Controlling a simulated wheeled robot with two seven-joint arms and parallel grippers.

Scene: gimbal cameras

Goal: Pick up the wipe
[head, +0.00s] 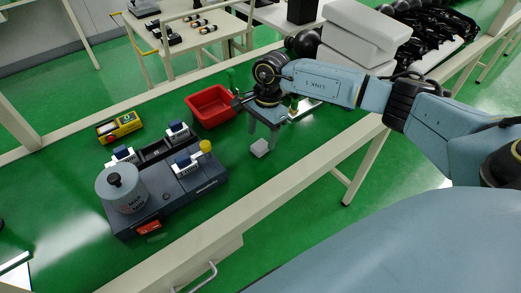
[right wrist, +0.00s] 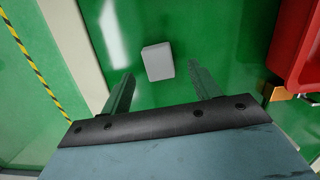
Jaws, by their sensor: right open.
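The wipe (head: 260,148) is a small light-grey block lying on the green bench top, right of the dark device. In the right wrist view the wipe (right wrist: 158,61) lies ahead of the fingertips, nearly between their lines. My right gripper (head: 262,136) points down just above the wipe, its two fingers apart and empty. In the right wrist view the right gripper (right wrist: 160,85) is open, with bare green surface between its fingers. I cannot tell the exact height left between fingertips and wipe. My left gripper is not in view.
A red bin (head: 211,107) stands just left of my right gripper. A dark device (head: 170,182) with a grey canister (head: 121,187) stands on the left. A yellow instrument (head: 119,127) lies behind it. A pale rail (head: 230,215) edges the bench in front. White boxes (head: 362,30) stand at the back right.

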